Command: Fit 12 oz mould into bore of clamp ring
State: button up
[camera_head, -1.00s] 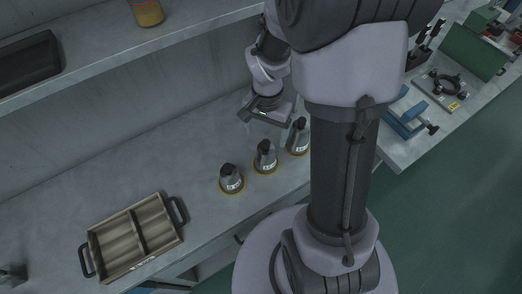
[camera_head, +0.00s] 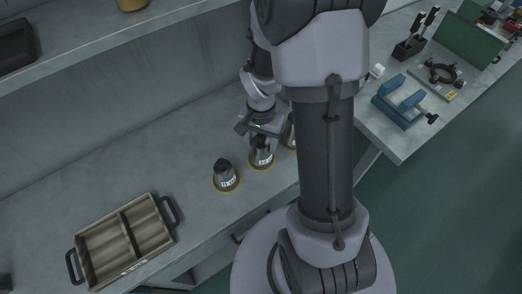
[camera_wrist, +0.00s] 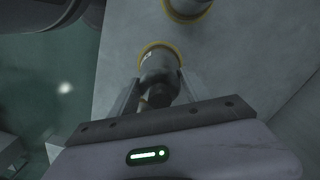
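Several dark-topped metal moulds with white labels stand on yellow rings on the bench: a left one (camera_head: 226,177), a middle one (camera_head: 261,156), and a right one (camera_head: 291,139) partly hidden by my arm. The labels are too small to read surely. My gripper (camera_head: 262,133) is low over the middle mould. In the wrist view, my gripper (camera_wrist: 156,95) has its fingers apart on either side of a mould's dark knob (camera_wrist: 160,96), with visible gaps. The dark clamp ring (camera_head: 443,72) sits on a grey plate on the right-hand bench.
A divided wooden tray (camera_head: 122,243) with dark handles lies at the left. A blue vice-like fixture (camera_head: 402,101) stands before the clamp ring. A black holder (camera_head: 409,47) and a green panel (camera_head: 468,39) are behind. A shelf (camera_head: 150,37) runs above the bench. Another mould (camera_wrist: 188,8) stands close by.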

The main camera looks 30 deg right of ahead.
grip_shut()
jog(key=shift+r, duration=0.1)
